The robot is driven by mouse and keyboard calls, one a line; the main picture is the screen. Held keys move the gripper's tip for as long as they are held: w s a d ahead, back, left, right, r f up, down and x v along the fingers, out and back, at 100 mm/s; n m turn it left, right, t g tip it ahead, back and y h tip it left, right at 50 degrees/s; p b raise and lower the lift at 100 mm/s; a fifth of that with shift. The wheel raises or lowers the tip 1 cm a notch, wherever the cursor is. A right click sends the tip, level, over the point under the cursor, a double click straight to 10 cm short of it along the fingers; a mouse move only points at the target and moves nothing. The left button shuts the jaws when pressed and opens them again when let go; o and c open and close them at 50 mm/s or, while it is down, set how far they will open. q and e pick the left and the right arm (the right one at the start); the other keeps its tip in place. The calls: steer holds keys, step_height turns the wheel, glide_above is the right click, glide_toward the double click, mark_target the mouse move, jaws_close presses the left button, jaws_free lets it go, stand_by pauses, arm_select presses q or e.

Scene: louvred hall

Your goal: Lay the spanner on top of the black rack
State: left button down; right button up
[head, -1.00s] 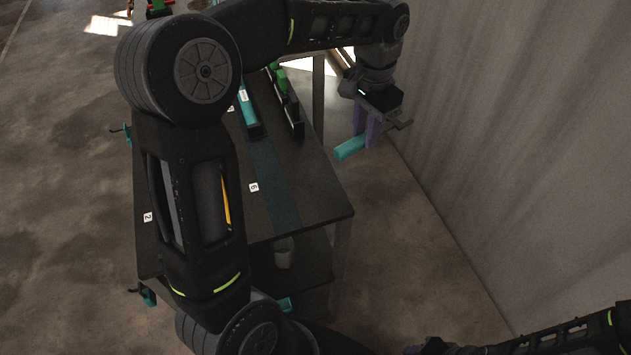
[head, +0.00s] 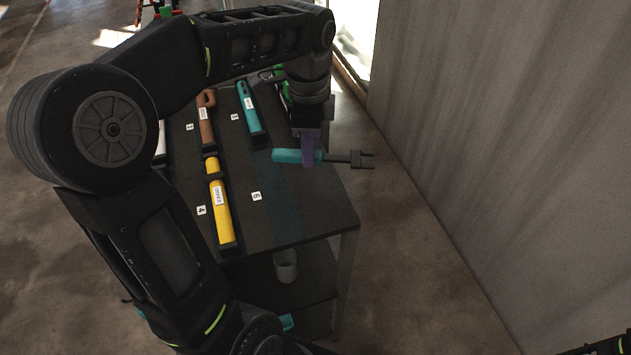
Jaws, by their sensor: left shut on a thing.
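The spanner (head: 285,156) has a teal handle and a dark forked head pointing right. My left gripper (head: 308,157), with purple fingers, is shut on its handle. The spanner lies roughly level across the picture, and its head shows past the right edge of the black rack (head: 325,215). It appears held above the rack; the exact height is hard to tell. The rack is a dark two-level stand, and its top has a bluish strip at the right, below the spanner in the picture. My right gripper is out of view.
A yellow tool (head: 220,215), a brown tool (head: 206,125) and a teal tool (head: 247,108) lie in rows on the rack top beside number cards. A green thing is partly hidden behind my left gripper. A wall (head: 500,120) rises at right.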

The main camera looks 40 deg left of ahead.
arm_select(q)
glide_above(310, 188)
steer(key=shift+f, duration=2.35)
steer(key=shift+f, duration=1.9)
steer(key=shift+f, duration=0.1)
steer(key=c, duration=1.2)
jaws_free()
step_height(310, 188, up, 12)
steer(key=shift+r, duration=0.15)
